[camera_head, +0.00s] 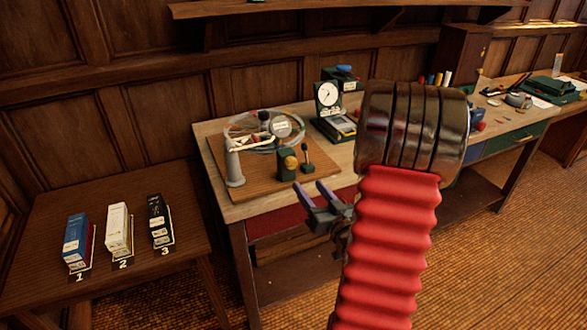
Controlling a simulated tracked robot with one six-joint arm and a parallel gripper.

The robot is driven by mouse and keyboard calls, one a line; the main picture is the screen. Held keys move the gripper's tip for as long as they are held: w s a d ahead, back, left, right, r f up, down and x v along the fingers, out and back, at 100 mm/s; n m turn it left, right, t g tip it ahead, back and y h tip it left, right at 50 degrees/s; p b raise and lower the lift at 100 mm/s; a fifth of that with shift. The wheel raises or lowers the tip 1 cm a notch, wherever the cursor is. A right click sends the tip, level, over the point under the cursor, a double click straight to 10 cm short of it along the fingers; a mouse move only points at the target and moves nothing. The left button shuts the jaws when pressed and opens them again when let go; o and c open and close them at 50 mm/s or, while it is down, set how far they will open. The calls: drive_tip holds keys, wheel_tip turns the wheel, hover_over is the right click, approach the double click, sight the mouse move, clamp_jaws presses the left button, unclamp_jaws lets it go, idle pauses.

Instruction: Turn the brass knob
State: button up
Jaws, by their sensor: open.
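A small dark green block with a round brass knob (291,163) on its face stands on a wooden board (262,182) on the workbench. My gripper (309,184) is open, with its two purple-grey fingers pointing up and left. In the picture it is just below and to the right of the knob, near the bench's front edge. Nothing shows between the fingers. I cannot tell how far the fingers are from the knob in depth. My red ribbed arm hides part of the bench to the right.
Beside the knob stands a dark lever (307,160). A white pipe post (233,163) and a clear coil with a gauge (282,127) share the board. A dial instrument (328,97) stands behind. A low side table (40,240) at left holds three numbered boxes.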

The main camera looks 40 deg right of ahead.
sight(293, 166)
drive_tip(key=x, duration=1.1)
drive_tip(key=shift+w, duration=0.25)
drive_tip(key=shift+d, duration=0.1)
drive_tip(key=c, duration=1)
drive_tip(key=shift+c, duration=0.2)
drive_tip(key=shift+n, duration=0.3)
drive_tip(key=n, duration=0.8)
drive_tip(key=shift+f, duration=0.1)
drive_tip(key=n, duration=0.9)
